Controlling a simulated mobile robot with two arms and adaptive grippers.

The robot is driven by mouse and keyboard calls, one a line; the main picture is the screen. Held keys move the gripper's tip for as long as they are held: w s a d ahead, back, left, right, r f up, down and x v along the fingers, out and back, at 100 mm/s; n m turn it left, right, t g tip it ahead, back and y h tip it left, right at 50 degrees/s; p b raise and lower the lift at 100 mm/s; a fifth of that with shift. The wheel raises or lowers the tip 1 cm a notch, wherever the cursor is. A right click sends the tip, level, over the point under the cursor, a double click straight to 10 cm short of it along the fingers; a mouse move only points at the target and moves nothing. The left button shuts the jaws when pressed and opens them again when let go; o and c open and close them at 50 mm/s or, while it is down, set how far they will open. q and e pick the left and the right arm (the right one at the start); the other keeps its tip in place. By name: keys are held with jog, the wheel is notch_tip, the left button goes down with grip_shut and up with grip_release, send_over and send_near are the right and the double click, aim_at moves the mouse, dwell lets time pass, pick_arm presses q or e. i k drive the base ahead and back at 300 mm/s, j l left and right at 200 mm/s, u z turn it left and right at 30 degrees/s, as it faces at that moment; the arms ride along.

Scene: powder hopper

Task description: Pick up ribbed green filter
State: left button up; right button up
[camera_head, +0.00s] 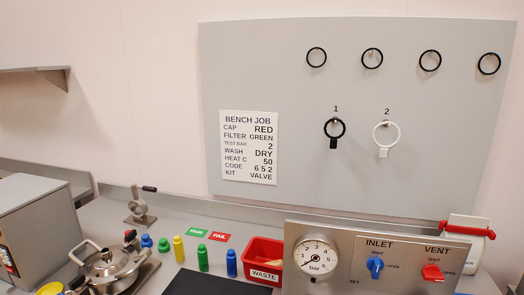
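A shorter green piece (164,245) stands farther left. A yellow cylinder (178,249) stands between the two green pieces, and a blue cylinder (231,264) stands to the right of the taller green one. Neither of my grippers is in view.
A metal lidded vessel (108,264) and a grey box (38,230) stand at the left. A red WASTE bin (265,275) and the gauge panel (340,245) stand at the right. A black mat (205,283) lies in front. Green and red cards (197,233) lie behind the cylinders.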

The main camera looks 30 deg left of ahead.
aim_at(202, 251)
jog(key=u, duration=1.35)
